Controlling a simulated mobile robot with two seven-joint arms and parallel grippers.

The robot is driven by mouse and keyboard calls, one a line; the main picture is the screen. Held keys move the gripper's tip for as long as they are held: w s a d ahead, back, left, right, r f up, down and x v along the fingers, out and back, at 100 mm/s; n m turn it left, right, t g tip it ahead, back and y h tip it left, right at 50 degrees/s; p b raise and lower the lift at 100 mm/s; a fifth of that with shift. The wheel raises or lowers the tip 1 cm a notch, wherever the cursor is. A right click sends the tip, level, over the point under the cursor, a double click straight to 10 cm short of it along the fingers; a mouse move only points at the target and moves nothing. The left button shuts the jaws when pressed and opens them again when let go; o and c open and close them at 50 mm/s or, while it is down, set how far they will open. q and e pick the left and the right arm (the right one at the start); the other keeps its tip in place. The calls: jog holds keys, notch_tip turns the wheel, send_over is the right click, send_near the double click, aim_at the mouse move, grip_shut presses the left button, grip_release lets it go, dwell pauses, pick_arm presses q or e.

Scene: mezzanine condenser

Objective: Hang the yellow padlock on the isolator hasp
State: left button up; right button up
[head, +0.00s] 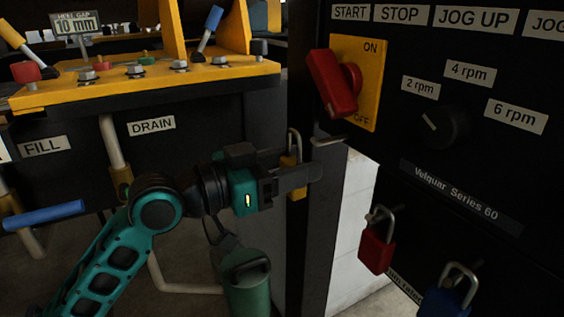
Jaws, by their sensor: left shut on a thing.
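My left gripper (298,176) reaches in from the left and is shut on the yellow padlock (297,193). The padlock is upright, its grey shackle rising above the fingers, which hide part of its body. A pale metal tab (328,142), apparently the isolator hasp, sticks out left below the red isolator handle (335,84) on its yellow plate (371,75). In the picture the shackle is just left of the tab and appears apart from it; the depth between them is hard to judge. My right gripper is not in view.
A red padlock (377,246) and a blue padlock (446,300) hang lower on the black panel (415,140). A rotary knob (445,126) is at right. A yellow-topped bench (150,85) with levers stands at the left. A green canister (247,285) is below my gripper.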

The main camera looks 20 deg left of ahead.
pick_arm(q)
jog(key=f+x, duration=0.1)
jog(key=x, duration=0.5)
jog(key=shift+f, duration=0.2)
dwell(0.4)
jog(key=shift+w, duration=0.1)
dwell(0.5)
jog(key=o, duration=1.2)
jog(key=shift+f, duration=0.1)
jog(key=shift+b+v, duration=1.25)
jog(key=shift+v, duration=5.15)
